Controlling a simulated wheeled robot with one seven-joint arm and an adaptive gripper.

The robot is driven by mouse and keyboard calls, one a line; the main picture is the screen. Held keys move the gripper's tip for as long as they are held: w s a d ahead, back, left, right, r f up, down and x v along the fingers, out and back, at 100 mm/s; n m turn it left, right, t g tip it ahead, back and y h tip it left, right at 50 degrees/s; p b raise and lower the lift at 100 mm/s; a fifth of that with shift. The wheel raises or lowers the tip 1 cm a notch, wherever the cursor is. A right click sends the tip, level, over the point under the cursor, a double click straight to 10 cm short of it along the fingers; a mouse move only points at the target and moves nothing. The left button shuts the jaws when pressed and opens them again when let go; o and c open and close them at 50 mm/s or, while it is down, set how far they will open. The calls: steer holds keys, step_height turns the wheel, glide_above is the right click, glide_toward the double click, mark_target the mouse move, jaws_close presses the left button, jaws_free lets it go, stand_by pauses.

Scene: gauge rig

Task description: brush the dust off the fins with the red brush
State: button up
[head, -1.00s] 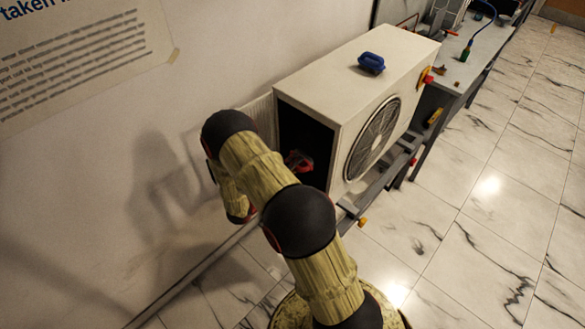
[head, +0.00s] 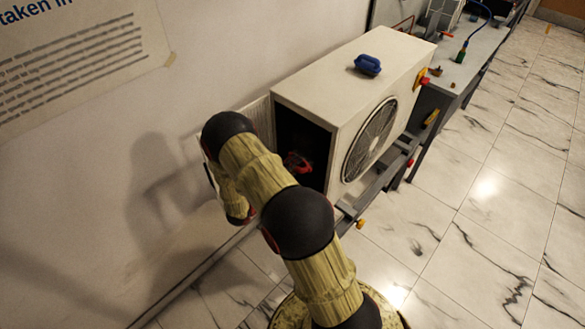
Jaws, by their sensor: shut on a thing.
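The white outdoor unit (head: 345,75) stands against the wall, with its left end open and dark inside. A pale, finely ribbed panel, seemingly the fins (head: 262,117), shows at its back left edge, partly behind my arm. Dust on it is too small to tell. A small red thing (head: 297,162) shows in the dark opening; I cannot tell whether it is the red brush or a part of the unit. My arm bends up and over in front of the unit's left end. My gripper is hidden behind my arm links.
A blue object with a handle (head: 367,65) lies on top of the unit. The round fan grille (head: 370,138) faces right. A grey rail stand (head: 375,190) carries the unit. A grey bench (head: 468,62) with small tools stands beyond. The marble floor (head: 480,220) at right is clear.

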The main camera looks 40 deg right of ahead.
steer(key=shift+d, duration=0.5)
steer(key=shift+r, duration=0.15)
